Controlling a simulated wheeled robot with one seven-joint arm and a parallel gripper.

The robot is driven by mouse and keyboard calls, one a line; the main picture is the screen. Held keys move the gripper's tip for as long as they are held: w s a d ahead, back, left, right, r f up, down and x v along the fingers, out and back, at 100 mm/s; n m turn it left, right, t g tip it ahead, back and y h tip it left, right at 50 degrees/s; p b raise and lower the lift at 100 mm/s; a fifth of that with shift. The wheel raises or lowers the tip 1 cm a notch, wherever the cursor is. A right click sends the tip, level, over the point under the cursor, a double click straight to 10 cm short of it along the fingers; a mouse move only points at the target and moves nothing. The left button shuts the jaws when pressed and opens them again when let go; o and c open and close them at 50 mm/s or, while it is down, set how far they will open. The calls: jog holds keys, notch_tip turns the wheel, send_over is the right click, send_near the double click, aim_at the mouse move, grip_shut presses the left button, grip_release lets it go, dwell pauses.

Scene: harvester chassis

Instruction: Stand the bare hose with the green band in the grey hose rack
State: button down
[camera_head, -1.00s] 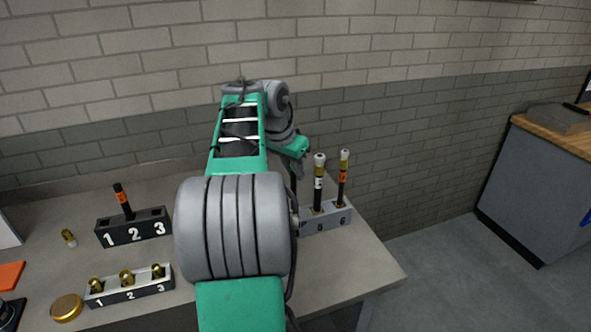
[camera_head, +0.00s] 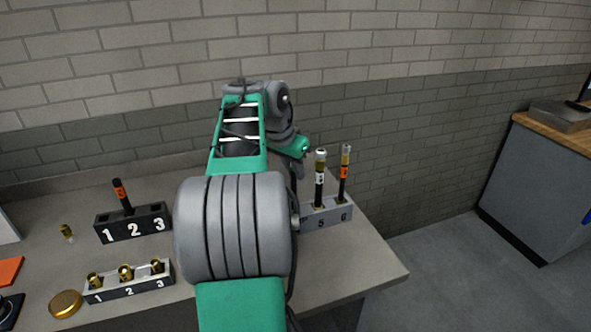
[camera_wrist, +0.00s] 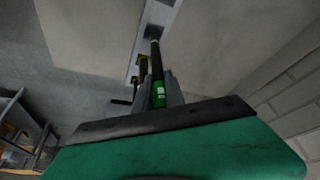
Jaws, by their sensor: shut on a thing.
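In the wrist view my gripper (camera_wrist: 160,88) is shut on a dark hose with a green band (camera_wrist: 159,97). The hose (camera_wrist: 156,58) runs away from the fingers towards the grey hose rack (camera_wrist: 164,3); I cannot tell whether its far end is in a hole. A white-banded hose (camera_head: 319,180) and an orange-banded hose (camera_head: 343,180) stand upright in the rack.
A black rack (camera_head: 133,233) marked 1 to 3 holds one orange-banded hose (camera_head: 122,195) at left. In front is a low block (camera_head: 130,293) with brass fittings. A loose fitting (camera_head: 67,233) and a brass disc (camera_head: 66,304) lie nearby. The bench's right front corner is clear.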

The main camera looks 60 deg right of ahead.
aim_at(295, 191)
jog(key=shift+f+b, duration=3.1)
jog(key=shift+f, duration=0.6)
jog(key=c, duration=1.3)
grip_release()
jog(key=shift+r, duration=0.15)
jog(key=p+v, duration=0.1)
jog(key=v, duration=0.6)
jog(key=shift+a+r+p, duration=0.2)
jog(key=shift+r+p, duration=0.1)
jog(key=shift+p, duration=0.1)
